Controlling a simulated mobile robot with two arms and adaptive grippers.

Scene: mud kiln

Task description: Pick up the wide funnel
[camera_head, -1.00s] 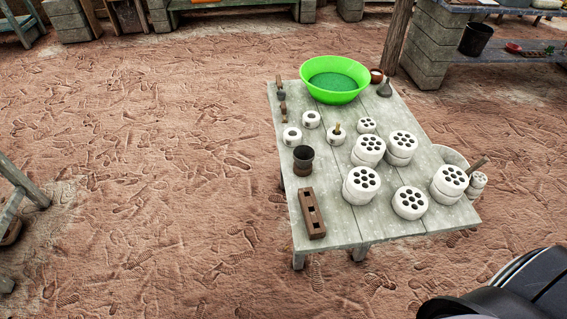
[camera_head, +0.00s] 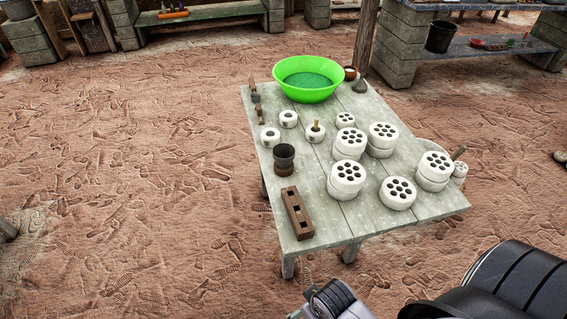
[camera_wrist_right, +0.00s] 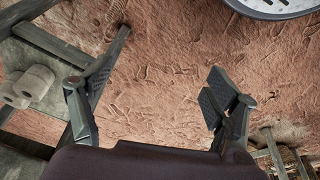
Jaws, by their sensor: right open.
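A small grey cone-shaped thing (camera_head: 360,86), which looks like a funnel standing wide end down, is at the far right corner of the wooden table (camera_head: 253,115) in the head view. It stands beside the green basin (camera_head: 307,92). A dark open cup-like vessel (camera_head: 284,153) stands near the table's left edge; I cannot tell if it is a funnel too. My right gripper (camera_wrist_right: 150,98) is open and empty over bare ground in the right wrist view, apart from the table things. My left gripper is not in view.
Several white perforated cylinders (camera_head: 399,190) crowd the table's right half. A brown wooden block with holes (camera_head: 297,213) lies at the near left. Ground left of the table is clear. Shelves (camera_head: 470,48) stand at the back.

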